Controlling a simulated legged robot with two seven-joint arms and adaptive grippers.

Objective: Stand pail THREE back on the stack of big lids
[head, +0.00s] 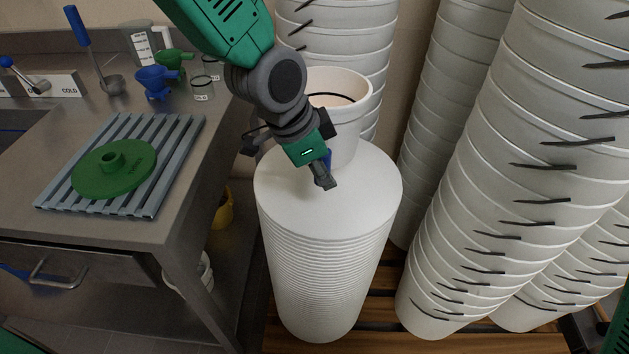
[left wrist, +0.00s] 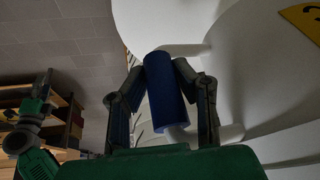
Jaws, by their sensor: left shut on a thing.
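My left gripper (head: 323,172) hangs over the stack of big lids (head: 320,270) and points down. In the left wrist view its fingers (left wrist: 168,95) are shut on a blue cylindrical grip (left wrist: 164,88). A white pail (head: 346,135), open at the top, shows just behind the gripper, over the back part of the lid stack. I cannot tell whether its base touches the top lid. In the left wrist view a large white curved surface bears a yellow label (left wrist: 305,18) with a dark mark, cut by the frame. The pail's number is not readable.
Tall stacks of white pails (head: 510,160) stand to the right and behind. At left, a steel counter (head: 195,150) carries a slatted rack (head: 60,192), a green lid (head: 90,180) and funnels (head: 155,82). A green arm (left wrist: 35,110), probably mine, shows in the left wrist view.

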